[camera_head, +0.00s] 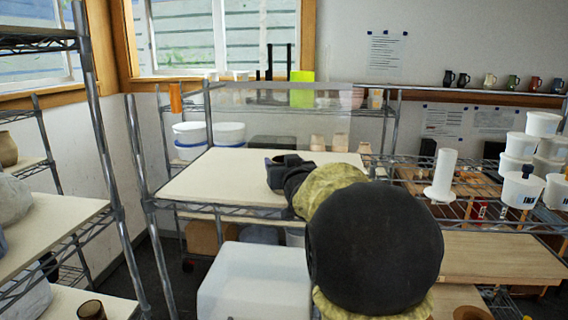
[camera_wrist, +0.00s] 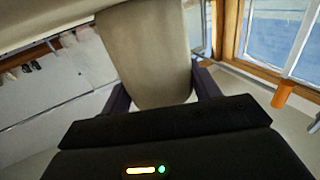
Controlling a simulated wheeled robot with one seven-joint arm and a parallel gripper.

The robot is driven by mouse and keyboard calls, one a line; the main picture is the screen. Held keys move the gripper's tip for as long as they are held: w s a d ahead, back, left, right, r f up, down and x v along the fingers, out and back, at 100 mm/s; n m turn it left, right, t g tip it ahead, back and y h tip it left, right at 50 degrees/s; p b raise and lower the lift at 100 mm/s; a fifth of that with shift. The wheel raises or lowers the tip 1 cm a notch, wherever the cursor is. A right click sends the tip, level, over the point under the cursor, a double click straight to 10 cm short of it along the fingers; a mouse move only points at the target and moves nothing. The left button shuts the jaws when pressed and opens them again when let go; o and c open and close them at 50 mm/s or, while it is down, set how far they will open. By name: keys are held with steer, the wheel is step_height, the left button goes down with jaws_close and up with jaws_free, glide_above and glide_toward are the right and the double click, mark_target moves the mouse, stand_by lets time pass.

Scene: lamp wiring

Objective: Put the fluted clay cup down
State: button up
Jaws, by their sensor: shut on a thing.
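My gripper (camera_head: 286,166) is at the end of my arm, over the right part of a pale shelf board (camera_head: 212,178). In the wrist view my gripper (camera_wrist: 163,88) has a dark finger on each side of a beige, tapered cup (camera_wrist: 145,45) and is shut on it. The cup reaches up to the top of that view, and its fluting is hard to make out. In the head view I cannot make out the held cup, and my arm covers part of the board. I cannot tell whether the cup touches the board.
The left part of the board is bare. Several small clay cups (camera_head: 340,142) stand behind it, near white tubs (camera_head: 230,133). A metal post (camera_head: 138,150) rises at its left. A white spindle (camera_head: 444,172) and stacked white tubs (camera_head: 522,188) stand on the right rack.

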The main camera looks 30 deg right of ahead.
steer(key=o, duration=1.1)
steer(key=shift+o, duration=0.2)
steer(key=shift+r, duration=0.1)
steer(key=shift+s+a+b, duration=0.1)
steer(key=shift+s+b, duration=0.25)
steer(key=shift+s, duration=0.3)
steer(key=b+v, duration=0.4)
steer(key=v, duration=0.6)
steer(key=shift+s, duration=0.3)
steer(key=shift+a, duration=0.15)
